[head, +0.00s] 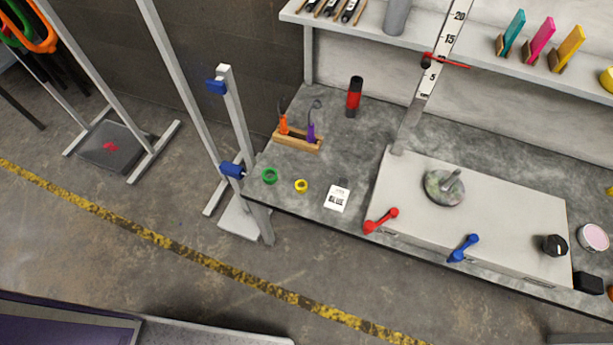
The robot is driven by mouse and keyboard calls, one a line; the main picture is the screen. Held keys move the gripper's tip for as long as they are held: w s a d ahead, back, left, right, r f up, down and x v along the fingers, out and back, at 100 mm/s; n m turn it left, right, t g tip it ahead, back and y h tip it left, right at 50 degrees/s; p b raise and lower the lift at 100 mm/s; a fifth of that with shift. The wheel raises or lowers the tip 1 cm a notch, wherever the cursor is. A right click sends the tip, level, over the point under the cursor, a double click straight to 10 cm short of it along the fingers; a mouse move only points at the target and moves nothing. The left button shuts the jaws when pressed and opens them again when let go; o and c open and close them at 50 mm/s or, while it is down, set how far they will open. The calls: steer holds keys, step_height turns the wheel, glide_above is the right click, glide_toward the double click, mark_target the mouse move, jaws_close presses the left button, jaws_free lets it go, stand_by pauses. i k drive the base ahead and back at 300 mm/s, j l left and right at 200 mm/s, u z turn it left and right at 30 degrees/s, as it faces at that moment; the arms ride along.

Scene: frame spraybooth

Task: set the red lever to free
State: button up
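The red lever (381,221) is on the front edge of a light grey box (500,215) on the workbench, near the box's left end. Its lower round end is at the box's front edge and its arm slants up to the right, ending in a knob. Any free or lock marking is too small to read. A blue lever (463,248) of the same shape sits further right on the same edge, also slanting up right. My gripper is not in view.
The grey workbench (335,150) carries a white card (337,197), yellow ring (301,186), green ring (269,175) and wooden tool holder (290,141). A tall ruler post (429,85) rises behind the box. Open floor (130,255) lies left and in front.

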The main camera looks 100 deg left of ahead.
mark_target(369, 226)
steer(key=u, duration=1.8)
steer(key=z, duration=1.4)
steer(key=u, duration=1.15)
